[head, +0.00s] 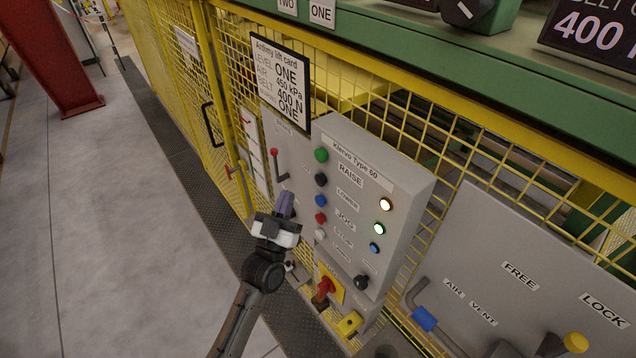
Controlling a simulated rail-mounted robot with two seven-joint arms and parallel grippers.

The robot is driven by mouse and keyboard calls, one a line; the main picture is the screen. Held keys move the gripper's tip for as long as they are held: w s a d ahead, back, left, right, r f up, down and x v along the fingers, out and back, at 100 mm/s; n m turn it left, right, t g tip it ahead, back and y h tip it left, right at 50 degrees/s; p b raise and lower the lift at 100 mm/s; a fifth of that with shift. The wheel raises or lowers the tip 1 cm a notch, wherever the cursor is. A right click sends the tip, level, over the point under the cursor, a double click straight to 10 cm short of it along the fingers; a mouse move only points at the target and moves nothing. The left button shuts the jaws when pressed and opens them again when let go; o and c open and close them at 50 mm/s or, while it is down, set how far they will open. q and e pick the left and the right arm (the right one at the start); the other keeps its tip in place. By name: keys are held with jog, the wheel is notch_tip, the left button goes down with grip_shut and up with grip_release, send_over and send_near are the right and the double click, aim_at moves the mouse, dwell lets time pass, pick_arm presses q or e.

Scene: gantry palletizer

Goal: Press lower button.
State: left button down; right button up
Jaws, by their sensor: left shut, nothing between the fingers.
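The grey control box (375,190), marked "Klervo Type 50", is fixed to the yellow mesh fence. A column of round buttons runs down its left side. The green button (321,154) is at the top, by the RAISE label. Below it, the black button (321,179) appears to pair with the LOWER label (347,199). Under that are a blue button (320,201), a red one (320,217) and a white one (320,234). My left gripper (286,197) is shut and empty, its fingertips left of and slightly below the black button, apparently not touching the box. My right gripper is out of view.
A red-knobbed lever (274,153) stands just above my left gripper. A red rotary switch on a yellow plate (329,288) is lower down. An information card (281,83) hangs above the box. A grey valve panel (530,265) is at right. The floor (100,230) at left is open.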

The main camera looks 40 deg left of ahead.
aim_at(320, 180)
pick_arm(q)
jog(key=w, duration=0.1)
jog(key=w+d, duration=0.1)
jog(key=w, duration=0.1)
jog(key=w+b, duration=0.1)
jog(key=w, duration=0.1)
jog(key=shift+d, duration=0.3)
dwell(0.7)
dwell(0.8)
jog(key=shift+w+d, duration=0.1)
jog(key=shift+w, duration=0.2)
dwell(0.3)
jog(key=shift+w+d, duration=0.1)
jog(key=shift+w, duration=0.2)
dwell(0.5)
